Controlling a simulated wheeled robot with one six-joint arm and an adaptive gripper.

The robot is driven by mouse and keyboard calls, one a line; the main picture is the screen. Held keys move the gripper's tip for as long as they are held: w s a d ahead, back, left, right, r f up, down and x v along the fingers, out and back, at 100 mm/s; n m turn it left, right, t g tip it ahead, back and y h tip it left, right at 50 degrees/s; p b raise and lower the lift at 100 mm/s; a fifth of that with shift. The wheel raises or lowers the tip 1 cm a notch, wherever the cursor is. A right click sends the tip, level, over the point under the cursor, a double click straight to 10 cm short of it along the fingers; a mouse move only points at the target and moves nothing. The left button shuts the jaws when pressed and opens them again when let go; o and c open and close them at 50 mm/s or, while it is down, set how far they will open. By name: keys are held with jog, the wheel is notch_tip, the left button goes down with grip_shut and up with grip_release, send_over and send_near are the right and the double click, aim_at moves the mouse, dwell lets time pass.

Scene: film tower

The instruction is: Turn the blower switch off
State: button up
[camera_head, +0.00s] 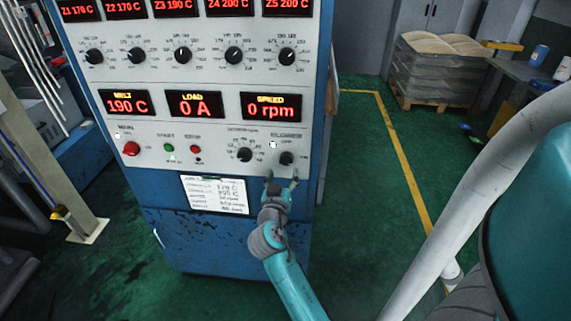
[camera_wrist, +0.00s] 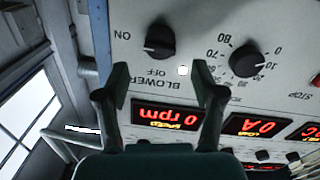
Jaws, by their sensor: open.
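The blower switch (camera_head: 286,158) is a black rotary knob at the lower right of the control panel. In the wrist view the blower switch (camera_wrist: 160,40) appears upside down, with BLOWER and OFF printed below it and ON to its left. Its pointer seems turned toward the ON side, but this is hard to tell. A small white lamp (camera_wrist: 183,70) beside the label looks lit. My gripper (camera_head: 281,178) is open and empty, just below the switch in the head view. In the wrist view my gripper's fingers (camera_wrist: 162,78) are spread, with the knob beyond the gap between them.
A numbered speed knob (camera_head: 244,154) is close left of the switch; it also shows in the wrist view (camera_wrist: 246,60). A red button (camera_head: 131,148) and small start and stop buttons are farther left.

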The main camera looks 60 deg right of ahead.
aim_at(285, 163)
jog(key=shift+x, duration=3)
jog(key=c, duration=1.1)
